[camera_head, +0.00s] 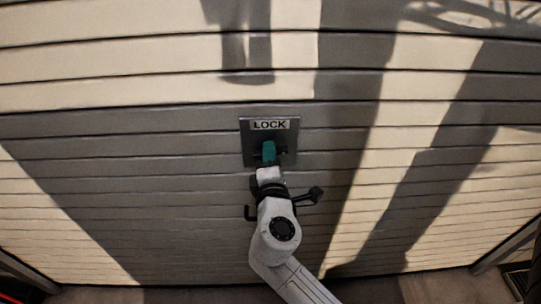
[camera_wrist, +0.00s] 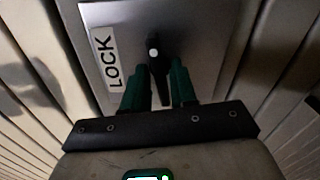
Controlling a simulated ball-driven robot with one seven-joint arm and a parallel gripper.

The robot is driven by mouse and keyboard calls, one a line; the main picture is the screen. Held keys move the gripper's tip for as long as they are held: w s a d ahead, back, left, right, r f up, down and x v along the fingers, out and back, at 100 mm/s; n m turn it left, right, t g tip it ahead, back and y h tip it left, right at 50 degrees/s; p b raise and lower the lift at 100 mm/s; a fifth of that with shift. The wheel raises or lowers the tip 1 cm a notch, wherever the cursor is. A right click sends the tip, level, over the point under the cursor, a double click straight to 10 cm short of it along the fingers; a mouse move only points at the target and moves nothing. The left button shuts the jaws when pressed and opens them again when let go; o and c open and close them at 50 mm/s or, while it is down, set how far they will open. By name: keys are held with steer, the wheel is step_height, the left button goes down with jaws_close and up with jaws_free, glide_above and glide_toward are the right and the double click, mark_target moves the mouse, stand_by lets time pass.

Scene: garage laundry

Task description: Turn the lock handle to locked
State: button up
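A square grey lock plate (camera_head: 246,140) with a white LOCK label (camera_head: 270,125) is mounted on the slatted door. The plate also shows in the wrist view (camera_wrist: 205,30), with the label (camera_wrist: 105,58) on its left side. A dark lock handle (camera_wrist: 156,62) extends from a pivot at the plate's middle downward in the wrist view. My gripper (camera_wrist: 158,78) has its two green fingers apart, one on each side of the handle. I cannot tell whether they touch it. In the head view my gripper (camera_head: 268,153) is in front of the plate and mostly hides the handle.
The pale slatted door (camera_head: 130,145) fills most of the head view, with broad shadows across it. A strip of floor (camera_head: 400,287) shows along the bottom. Dark frame pieces stand at both lower corners. Open space lies around my arm.

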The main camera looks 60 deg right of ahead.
jaws_close()
steer(key=shift+f, duration=0.1)
steer(key=shift+b, duration=0.4)
steer(key=shift+m+b, duration=0.85)
steer(key=shift+m, duration=0.25)
steer(key=shift+o, duration=2)
jaws_free()
